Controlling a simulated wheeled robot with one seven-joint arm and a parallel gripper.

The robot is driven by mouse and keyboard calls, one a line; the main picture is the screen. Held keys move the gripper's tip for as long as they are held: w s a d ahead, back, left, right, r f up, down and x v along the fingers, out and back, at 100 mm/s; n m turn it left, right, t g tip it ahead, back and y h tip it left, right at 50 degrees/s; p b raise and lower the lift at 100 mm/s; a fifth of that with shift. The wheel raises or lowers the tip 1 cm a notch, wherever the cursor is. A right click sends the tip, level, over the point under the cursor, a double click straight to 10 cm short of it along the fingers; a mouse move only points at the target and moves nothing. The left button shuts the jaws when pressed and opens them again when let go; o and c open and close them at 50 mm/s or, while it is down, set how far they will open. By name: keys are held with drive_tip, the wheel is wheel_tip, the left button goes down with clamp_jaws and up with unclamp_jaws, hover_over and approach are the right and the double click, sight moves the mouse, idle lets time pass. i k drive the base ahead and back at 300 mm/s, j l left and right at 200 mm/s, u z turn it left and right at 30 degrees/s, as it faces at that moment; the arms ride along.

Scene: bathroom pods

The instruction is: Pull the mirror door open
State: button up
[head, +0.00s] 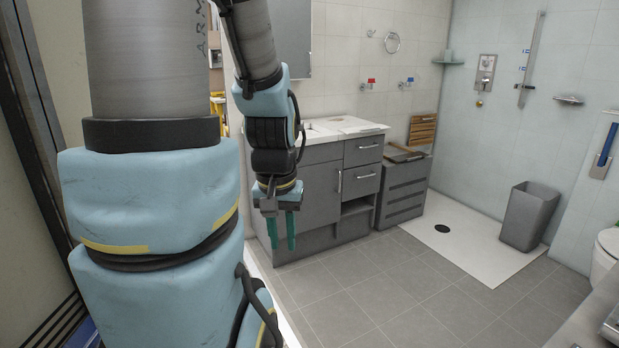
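A grey panel (298,40), which looks like the mirror door, hangs on the tiled wall above the washbasin cabinet. Only its lower right part shows; my arm hides its left side and the frame cuts off its top. No handle can be made out on it. My gripper (281,232) points down in front of the grey washbasin cabinet (308,207), well below the panel in the picture. Its two teal fingers are apart with a gap between them, and nothing is held. It is not touching the panel.
The white washbasin top (345,126) juts out under the panel. A grey drawer unit (403,190) stands right of the cabinet. The tiled floor (400,300) in front is clear.

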sight(291, 21)
drive_tip(key=i+j+z, duration=0.15)
drive_tip(key=i, duration=0.4)
drive_tip(key=i+j+z, duration=0.15)
drive_tip(key=i, duration=0.4)
drive_tip(key=j+z, duration=0.15)
drive_tip(key=i+j, duration=0.15)
drive_tip(key=i, duration=0.2)
drive_tip(key=i+l+u, duration=0.15)
drive_tip(key=i, duration=0.3)
drive_tip(key=i+l+u, duration=0.1)
drive_tip(key=i, duration=0.35)
drive_tip(key=i+l+u, duration=0.15)
drive_tip(key=i+l, duration=0.2)
drive_tip(key=j, duration=0.2)
drive_tip(key=k, duration=0.05)
